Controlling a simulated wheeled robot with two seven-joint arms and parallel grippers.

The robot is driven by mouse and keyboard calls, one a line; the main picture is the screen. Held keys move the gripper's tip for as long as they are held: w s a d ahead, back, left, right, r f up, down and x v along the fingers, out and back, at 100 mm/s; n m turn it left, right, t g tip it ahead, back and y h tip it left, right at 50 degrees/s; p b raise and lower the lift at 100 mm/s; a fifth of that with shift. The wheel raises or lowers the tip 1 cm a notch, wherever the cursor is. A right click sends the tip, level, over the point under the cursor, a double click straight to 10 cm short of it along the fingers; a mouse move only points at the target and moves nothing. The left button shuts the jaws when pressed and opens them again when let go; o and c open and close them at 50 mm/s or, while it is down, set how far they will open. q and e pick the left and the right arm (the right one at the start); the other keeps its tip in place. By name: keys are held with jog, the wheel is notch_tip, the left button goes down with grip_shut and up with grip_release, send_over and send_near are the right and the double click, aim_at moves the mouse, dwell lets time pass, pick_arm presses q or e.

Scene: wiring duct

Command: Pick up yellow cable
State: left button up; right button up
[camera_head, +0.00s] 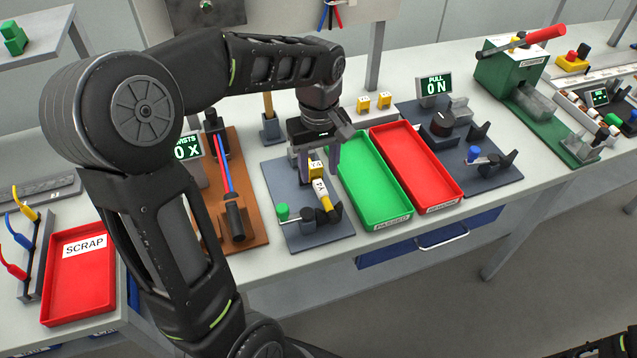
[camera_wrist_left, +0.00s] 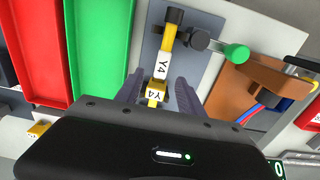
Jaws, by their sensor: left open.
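A yellow cable (camera_head: 325,199) with white Y4 labels lies on a grey fixture plate (camera_head: 322,238), its near end by a black holder. It also shows in the left wrist view (camera_wrist_left: 166,60), running away from between the fingers. My left gripper (camera_head: 318,155) is open just above the far end of the cable, with one finger on each side of a yellow labelled block (camera_wrist_left: 156,91). I cannot tell whether the fingers touch it. Another yellow piece (camera_head: 26,204) stands in a rack with blue and red ones at the far left.
A green tray (camera_head: 392,217) and a red tray (camera_head: 440,200) lie right of the fixture. A green-knobbed lever (camera_head: 283,212) stands beside the cable. A brown fixture (camera_head: 259,233) with red and blue cables lies left. A red SCRAP tray (camera_head: 78,306) is at front left.

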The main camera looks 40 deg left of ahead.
aim_at(318, 182)
pick_arm(q)
notch_tip(318, 182, down, 4)
jog(key=shift+r, duration=0.15)
jog(key=shift+c, duration=0.3)
grip_shut()
dwell(0.5)
